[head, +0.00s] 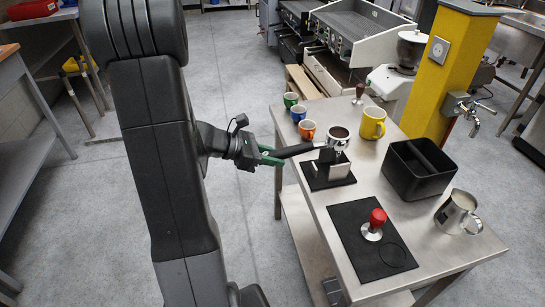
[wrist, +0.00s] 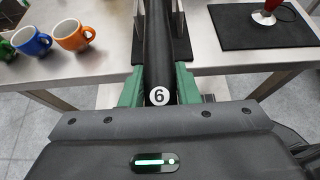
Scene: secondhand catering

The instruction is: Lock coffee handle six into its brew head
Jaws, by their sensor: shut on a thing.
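Coffee handle six is a black handle (head: 296,150) with a metal basket (head: 339,141) full of brown grounds at its far end. In the wrist view the black handle (wrist: 158,50) points away from me and shows a white "6" disc at its near end. My gripper (head: 272,156) has green fingers, shut on the handle's near end; the wrist view shows one finger on each side of it (wrist: 159,88). The basket is at the top of a small black stand (head: 327,160) on the steel table; I cannot tell whether it rests there. No brew head can be made out.
Green, blue and orange cups (head: 307,130) stand along the table's left edge. A yellow mug (head: 372,123), black bin (head: 415,170), steel jug (head: 456,212) and red-knobbed tamper (head: 375,225) on a black mat (head: 350,240) are nearby. A yellow pillar (head: 450,70) stands behind.

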